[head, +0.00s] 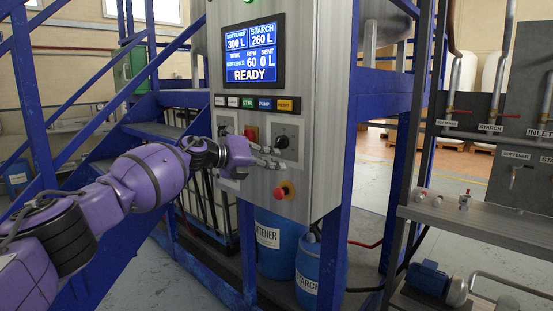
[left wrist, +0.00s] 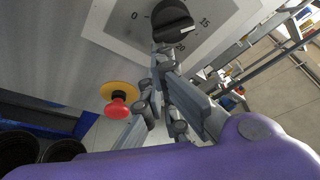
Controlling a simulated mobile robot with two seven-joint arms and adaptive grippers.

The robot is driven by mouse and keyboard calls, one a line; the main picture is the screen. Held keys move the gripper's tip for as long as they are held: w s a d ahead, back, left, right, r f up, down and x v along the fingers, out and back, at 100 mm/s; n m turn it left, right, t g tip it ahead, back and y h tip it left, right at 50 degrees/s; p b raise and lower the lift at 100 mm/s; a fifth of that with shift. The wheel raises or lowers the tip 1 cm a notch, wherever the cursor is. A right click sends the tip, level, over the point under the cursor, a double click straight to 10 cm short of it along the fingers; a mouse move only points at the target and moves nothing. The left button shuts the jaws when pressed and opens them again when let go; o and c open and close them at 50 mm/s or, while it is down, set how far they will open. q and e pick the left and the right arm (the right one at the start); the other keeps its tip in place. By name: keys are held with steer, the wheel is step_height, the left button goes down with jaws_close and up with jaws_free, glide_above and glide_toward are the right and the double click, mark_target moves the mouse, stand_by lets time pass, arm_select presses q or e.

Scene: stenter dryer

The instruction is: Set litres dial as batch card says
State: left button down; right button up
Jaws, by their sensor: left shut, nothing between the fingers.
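The black litres dial (head: 282,142) sits on a light square plate on the grey control cabinet. In the left wrist view the dial (left wrist: 172,20) has a white pointer mark at its lower right, between the printed 15 and 20; a 0 shows at left. My left gripper (head: 275,158) is shut and empty, its fingertips close to the dial's lower edge. In the left wrist view the fingertips (left wrist: 163,55) overlap the plate just below the knob; I cannot tell whether they touch it. No batch card is recognisable. My right gripper is out of view.
A red mushroom button (head: 285,190) on yellow sits below the dial; it also shows in the left wrist view (left wrist: 117,108). The screen (head: 250,52) reads READY. A button row (head: 257,103) lies beneath it. Blue drums (head: 275,245) stand below; blue stairs (head: 100,110) rise left.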

arm_select(q)
steer(key=shift+w+a+m+y, duration=0.4)
steer(key=shift+a+m, duration=0.1)
steer(key=shift+m, duration=0.4)
steer(key=shift+a+f, duration=0.1)
